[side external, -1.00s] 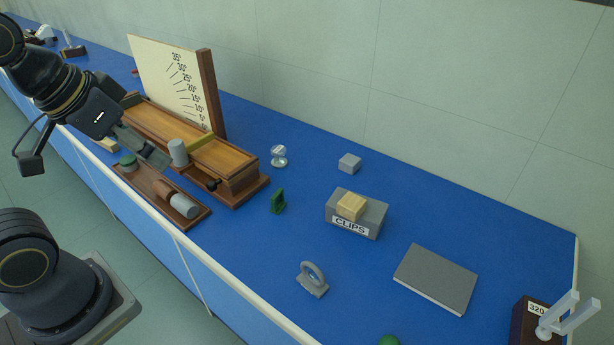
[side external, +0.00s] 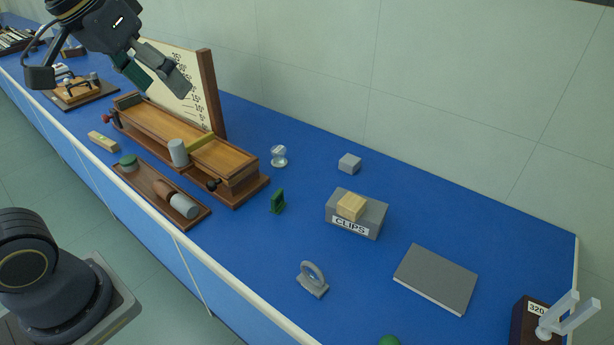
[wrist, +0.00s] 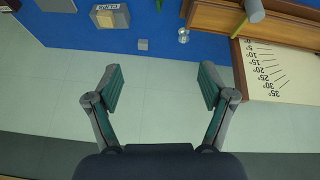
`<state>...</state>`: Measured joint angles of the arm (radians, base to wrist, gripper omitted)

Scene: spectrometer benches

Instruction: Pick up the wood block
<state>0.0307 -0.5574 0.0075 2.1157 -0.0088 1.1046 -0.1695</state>
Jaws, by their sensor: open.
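My gripper (side external: 160,82) is raised at the upper left in the side view, in front of the angle-scale board and well away from the block. In the wrist view my gripper (wrist: 160,84) is open and empty, its two fingers wide apart.
A wooden apparatus with a scale board (side external: 165,75) stands left of the block. A small grey cube (side external: 349,163), glass piece (side external: 279,156), green stand (side external: 278,201), ring on a base (side external: 313,279) and flat grey slab (side external: 437,278) surround the CLIPS box. A wall runs behind.

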